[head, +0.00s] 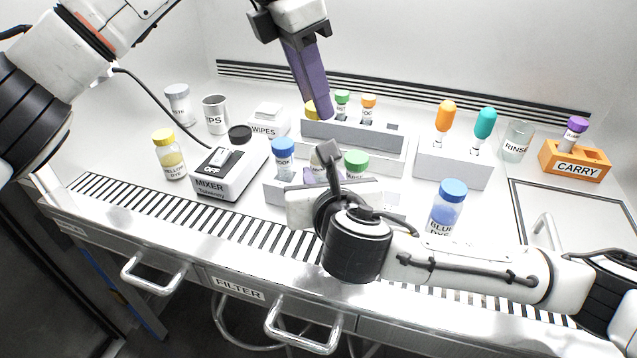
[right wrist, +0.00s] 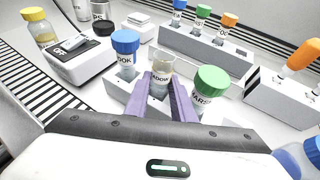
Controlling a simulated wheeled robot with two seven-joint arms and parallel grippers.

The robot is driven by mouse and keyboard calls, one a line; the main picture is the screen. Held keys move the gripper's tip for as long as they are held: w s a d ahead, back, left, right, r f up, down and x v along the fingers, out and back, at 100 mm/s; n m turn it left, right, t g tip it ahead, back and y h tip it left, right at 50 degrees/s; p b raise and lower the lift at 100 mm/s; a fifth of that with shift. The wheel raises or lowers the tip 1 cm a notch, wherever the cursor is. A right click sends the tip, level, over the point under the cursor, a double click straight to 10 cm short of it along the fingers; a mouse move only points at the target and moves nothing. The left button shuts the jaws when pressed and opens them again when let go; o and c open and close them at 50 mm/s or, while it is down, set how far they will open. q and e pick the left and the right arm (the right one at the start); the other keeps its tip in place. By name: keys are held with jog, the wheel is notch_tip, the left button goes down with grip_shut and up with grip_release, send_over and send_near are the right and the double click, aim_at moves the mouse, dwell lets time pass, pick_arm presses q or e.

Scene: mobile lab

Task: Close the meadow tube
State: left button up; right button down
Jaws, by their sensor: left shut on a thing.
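The meadow tube (right wrist: 160,80) stands without a cap in the front rack (right wrist: 119,95), its label partly hidden. My right gripper (right wrist: 164,88) has a purple finger on each side of it and looks shut on it. In the head view the right gripper (head: 325,175) and wrist hide most of this tube. My left gripper (head: 325,112) is higher, above the back rack, its purple fingers shut. A yellow cap (head: 310,109) shows at its fingertips, partly hidden by them; it appears to be the thing held. The left gripper is not in the right wrist view.
A blue-capped tube (right wrist: 125,43) and green-capped marsh tube (right wrist: 211,82) flank the meadow tube closely. The back rack (head: 352,138) holds several capped tubes. The mixer (head: 227,177), yellow dye bottle (head: 169,155), blue dye bottle (head: 448,208) and orange carry block (head: 574,161) stand around.

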pick_arm(q)
jog(key=shift+f, duration=2.5)
jog(key=shift+f, duration=0.9)
jog(key=shift+f, duration=0.55)
jog(key=m, duration=0.2)
jog(key=m+g, duration=0.1)
jog(key=m, duration=0.3)
jog(key=shift+w+g, duration=0.25)
jog(key=shift+g, duration=0.15)
jog(key=m+g, duration=0.1)
jog(key=m, duration=0.3)
jog(key=o, duration=1)
